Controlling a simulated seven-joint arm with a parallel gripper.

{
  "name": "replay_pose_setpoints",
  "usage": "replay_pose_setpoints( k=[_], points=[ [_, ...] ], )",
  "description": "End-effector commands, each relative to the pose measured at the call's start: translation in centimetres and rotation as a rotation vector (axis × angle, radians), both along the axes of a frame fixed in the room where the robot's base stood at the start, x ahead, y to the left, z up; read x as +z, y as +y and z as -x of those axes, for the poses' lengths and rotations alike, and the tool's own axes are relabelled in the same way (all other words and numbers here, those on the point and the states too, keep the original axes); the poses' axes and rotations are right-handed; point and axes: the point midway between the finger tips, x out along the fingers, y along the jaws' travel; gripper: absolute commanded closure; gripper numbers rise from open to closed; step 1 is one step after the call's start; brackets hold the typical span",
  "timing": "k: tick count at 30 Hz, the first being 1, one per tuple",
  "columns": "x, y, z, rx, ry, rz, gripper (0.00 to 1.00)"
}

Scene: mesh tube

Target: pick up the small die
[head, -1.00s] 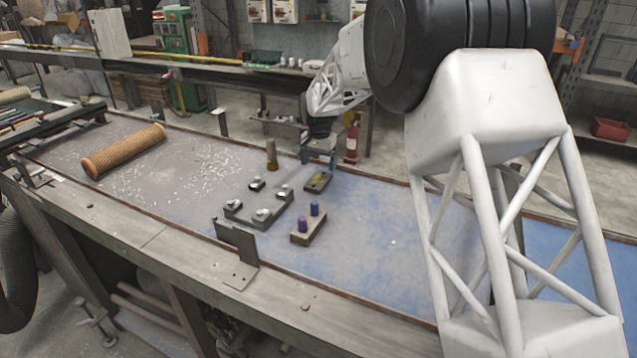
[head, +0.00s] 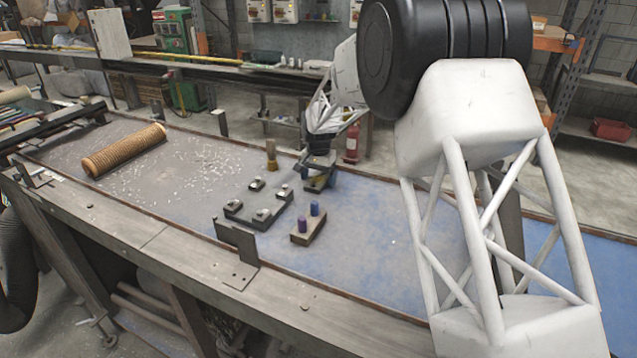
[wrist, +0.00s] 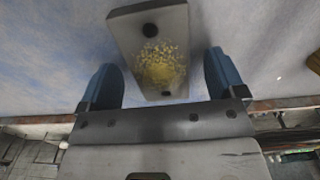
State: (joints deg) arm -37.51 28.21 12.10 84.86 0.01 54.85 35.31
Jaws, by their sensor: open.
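A small dark block with a yellow worn patch, which looks like the small die (head: 316,185), lies flat on the table. In the wrist view my gripper (wrist: 163,75) is open, with one blue finger on each side of the die's near end. Gaps show between the die and both fingers. I cannot tell how far the fingertips are above the table.
A block with two upright pins (head: 310,231) stands nearer. A dark base with clamps (head: 262,212), a small block (head: 256,184) and an upright brass-coloured cylinder (head: 271,157) stand to the left. A mesh tube (head: 122,151) lies further left. The table's right part is clear.

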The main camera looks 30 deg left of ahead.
Motion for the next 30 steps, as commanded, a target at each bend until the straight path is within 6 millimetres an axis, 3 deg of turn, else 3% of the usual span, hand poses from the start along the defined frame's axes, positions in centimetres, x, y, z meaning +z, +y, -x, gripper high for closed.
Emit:
replay_pose_setpoints(
  k=[18, 30],
  points=[
    [-0.36, 0.00, 0.00, 0.000, 0.000, 0.000, 0.11],
    [-0.35, 0.00, 0.00, 0.000, 0.000, 0.000, 0.70]
  ],
)
